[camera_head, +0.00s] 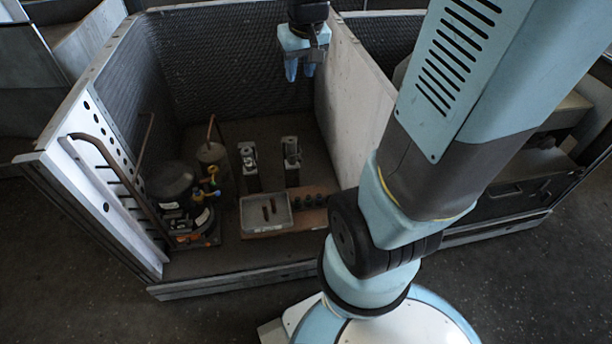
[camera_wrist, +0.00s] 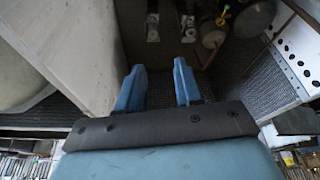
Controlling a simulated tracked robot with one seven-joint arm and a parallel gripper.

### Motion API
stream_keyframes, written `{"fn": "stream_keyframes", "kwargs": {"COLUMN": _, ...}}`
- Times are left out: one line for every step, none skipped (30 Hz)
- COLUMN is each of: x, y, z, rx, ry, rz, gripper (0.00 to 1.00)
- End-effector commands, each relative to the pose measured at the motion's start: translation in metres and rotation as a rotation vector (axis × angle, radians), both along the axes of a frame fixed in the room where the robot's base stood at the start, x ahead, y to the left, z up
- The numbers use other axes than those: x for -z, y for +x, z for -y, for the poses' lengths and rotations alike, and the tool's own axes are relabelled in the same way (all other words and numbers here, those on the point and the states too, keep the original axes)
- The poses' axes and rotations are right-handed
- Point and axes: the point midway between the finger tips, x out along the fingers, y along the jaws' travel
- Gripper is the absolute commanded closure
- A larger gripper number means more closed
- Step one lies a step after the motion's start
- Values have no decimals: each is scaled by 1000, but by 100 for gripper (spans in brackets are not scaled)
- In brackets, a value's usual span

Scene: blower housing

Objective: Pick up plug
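A grey tray (camera_head: 243,222) sits at the front of the housing floor, with two small dark pieces (camera_head: 269,210) standing or lying in it. Beside it, a brown block (camera_head: 325,215) carries several small dark green knob-like pieces (camera_head: 308,200). I cannot tell for sure which of these small pieces is the plug. My gripper (camera_head: 300,72) hangs high at the back of the housing, well above and behind the tray. In the wrist view my gripper (camera_wrist: 158,82) has its two blue fingers apart with nothing between them. The tray is not seen in the wrist view.
Two upright metal fittings (camera_head: 291,160) stand behind the tray. A dark compressor (camera_head: 170,182) with pipes and a grey canister (camera_head: 212,155) stand left. A pale partition wall (camera_head: 350,100) and a perforated left panel (camera_head: 100,170) flank the bay. Open air lies above the tray.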

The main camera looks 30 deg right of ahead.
Motion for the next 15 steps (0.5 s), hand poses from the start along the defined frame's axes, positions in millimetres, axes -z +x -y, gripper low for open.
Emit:
{"fn": "stream_keyframes", "kwargs": {"x": 12, "y": 8, "z": 4, "rx": 4, "ry": 1, "rz": -18, "gripper": 65}}
{"fn": "stream_keyframes", "kwargs": {"x": 19, "y": 12, "z": 6, "rx": 5, "ry": 0, "rz": -24, "gripper": 65}}
{"fn": "stream_keyframes", "kwargs": {"x": 27, "y": 18, "z": 9, "rx": 7, "ry": 0, "rz": -32, "gripper": 65}}
{"fn": "stream_keyframes", "kwargs": {"x": 34, "y": 22, "z": 11, "rx": 8, "ry": 1, "rz": -39, "gripper": 65}}
{"fn": "stream_keyframes", "kwargs": {"x": 41, "y": 26, "z": 13, "rx": 11, "ry": 1, "rz": -45, "gripper": 65}}
{"fn": "stream_keyframes", "kwargs": {"x": 50, "y": 31, "z": 16, "rx": 11, "ry": 0, "rz": -54, "gripper": 65}}
{"fn": "stream_keyframes", "kwargs": {"x": 57, "y": 34, "z": 18, "rx": 12, "ry": 1, "rz": -61, "gripper": 65}}
{"fn": "stream_keyframes", "kwargs": {"x": 65, "y": 38, "z": 21, "rx": 14, "ry": 1, "rz": -68, "gripper": 65}}
{"fn": "stream_keyframes", "kwargs": {"x": 74, "y": 42, "z": 24, "rx": 15, "ry": 1, "rz": -77, "gripper": 65}}
{"fn": "stream_keyframes", "kwargs": {"x": 82, "y": 45, "z": 26, "rx": 17, "ry": 2, "rz": -83, "gripper": 65}}
{"fn": "stream_keyframes", "kwargs": {"x": 89, "y": 48, "z": 28, "rx": 19, "ry": 2, "rz": -90, "gripper": 65}}
{"fn": "stream_keyframes", "kwargs": {"x": 100, "y": 51, "z": 31, "rx": 21, "ry": 2, "rz": -99, "gripper": 65}}
{"fn": "stream_keyframes", "kwargs": {"x": 107, "y": 54, "z": 34, "rx": 22, "ry": 3, "rz": -105, "gripper": 65}}
{"fn": "stream_keyframes", "kwargs": {"x": 115, "y": 57, "z": 36, "rx": 23, "ry": 3, "rz": -110, "gripper": 65}}
{"fn": "stream_keyframes", "kwargs": {"x": 126, "y": 60, "z": 39, "rx": 24, "ry": 4, "rz": -119, "gripper": 65}}
